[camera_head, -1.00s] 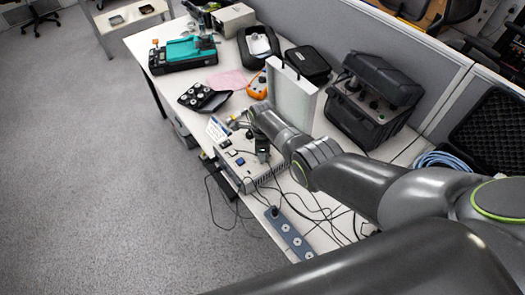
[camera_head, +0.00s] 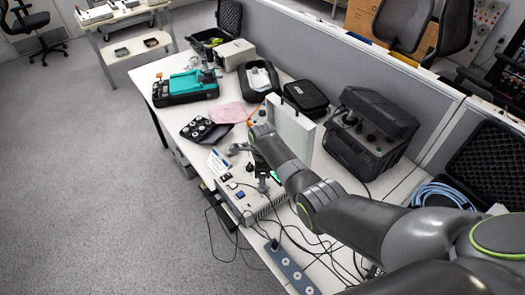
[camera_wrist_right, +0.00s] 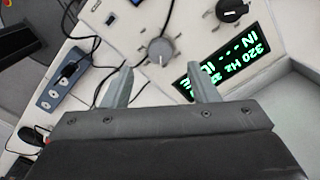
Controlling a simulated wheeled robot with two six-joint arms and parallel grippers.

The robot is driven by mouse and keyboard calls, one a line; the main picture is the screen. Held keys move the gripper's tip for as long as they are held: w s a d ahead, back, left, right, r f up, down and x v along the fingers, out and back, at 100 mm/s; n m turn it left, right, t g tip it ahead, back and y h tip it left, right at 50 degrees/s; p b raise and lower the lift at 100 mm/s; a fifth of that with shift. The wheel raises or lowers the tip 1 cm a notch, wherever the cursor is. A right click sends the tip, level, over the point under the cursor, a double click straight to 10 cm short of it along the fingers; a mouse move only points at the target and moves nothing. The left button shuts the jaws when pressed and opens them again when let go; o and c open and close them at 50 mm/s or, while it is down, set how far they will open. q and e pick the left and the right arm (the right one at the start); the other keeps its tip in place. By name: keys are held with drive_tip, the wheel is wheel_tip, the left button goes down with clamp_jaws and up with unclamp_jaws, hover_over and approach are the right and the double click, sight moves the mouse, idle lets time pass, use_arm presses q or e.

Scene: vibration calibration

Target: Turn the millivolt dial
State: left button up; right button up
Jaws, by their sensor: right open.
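The white control box (camera_head: 264,205) stands on the bench, with dials and a lit green display on its top. My right gripper (camera_head: 262,186) is over this top panel, partly hidden by my own arm. In the right wrist view my right gripper (camera_wrist_right: 160,76) is open and empty. A round grey dial (camera_wrist_right: 160,51) with a pale pointer mark lies just beyond and between its fingertips, apart from them. A black knob (camera_wrist_right: 233,10) is farther up and right. The display (camera_wrist_right: 228,66) reads 320 Hz. I cannot read which dial is marked millivolt. My left gripper is not in view.
A black case (camera_head: 370,130), a tray of round parts (camera_head: 205,131) and a teal instrument (camera_head: 185,87) share the bench.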

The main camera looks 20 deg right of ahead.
wheel_tip(320, 180, up, 12)
drive_tip(key=shift+f+b, duration=0.25)
drive_tip(key=shift+b, duration=0.2)
idle(0.4)
